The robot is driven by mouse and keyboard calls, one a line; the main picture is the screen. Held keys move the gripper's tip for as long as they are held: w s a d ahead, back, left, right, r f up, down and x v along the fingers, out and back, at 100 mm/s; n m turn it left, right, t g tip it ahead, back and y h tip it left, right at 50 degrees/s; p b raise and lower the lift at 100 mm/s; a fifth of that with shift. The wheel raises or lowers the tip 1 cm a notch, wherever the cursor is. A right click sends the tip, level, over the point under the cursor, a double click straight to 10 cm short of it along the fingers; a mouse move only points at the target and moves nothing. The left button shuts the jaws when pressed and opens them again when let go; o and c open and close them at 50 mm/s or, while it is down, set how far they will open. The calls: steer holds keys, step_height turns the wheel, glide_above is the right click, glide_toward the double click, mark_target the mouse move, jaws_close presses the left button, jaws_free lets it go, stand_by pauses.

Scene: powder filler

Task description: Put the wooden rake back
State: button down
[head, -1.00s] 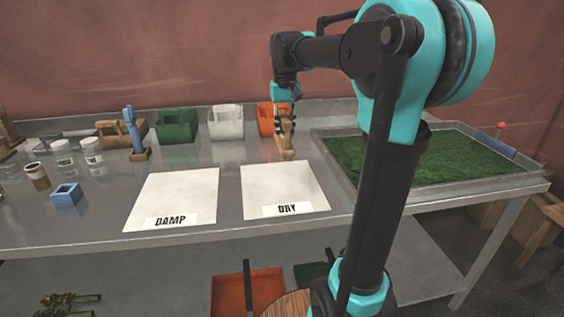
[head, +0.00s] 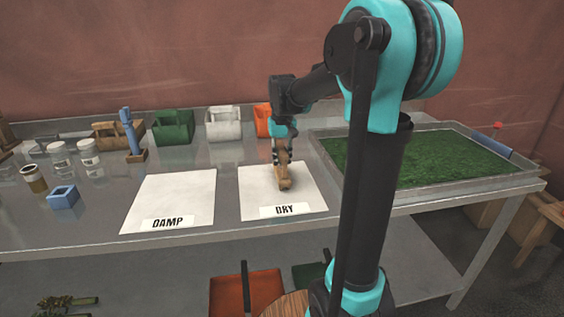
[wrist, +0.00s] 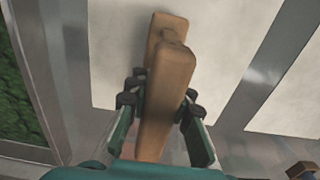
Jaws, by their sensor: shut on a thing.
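The wooden rake (head: 284,182) is a brown wooden piece held over the white DRY sheet (head: 312,197). In the head view its lower end overlaps the sheet just above the DRY label; I cannot tell whether it touches. My gripper (head: 281,158) is shut on the rake. In the wrist view the rake (wrist: 168,85) runs lengthwise between the dark fingertips of my gripper (wrist: 160,100), with its far end over the white sheet. Part of the rake is hidden by the fingers.
The DAMP sheet (head: 170,200) lies to the left. Green (head: 173,128), white (head: 223,124) and orange (head: 263,121) bins stand at the back. A tray of green material (head: 410,158) is at the right. A blue upright tool on a stand (head: 131,136), jars and a blue box (head: 63,197) stand left.

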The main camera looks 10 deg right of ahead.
steer(key=c, duration=1.3)
jaws_free()
steer(key=shift+f, duration=0.15)
steer(key=shift+c, duration=0.2)
step_height(320, 180, up, 12)
steer(key=shift+r, duration=0.2)
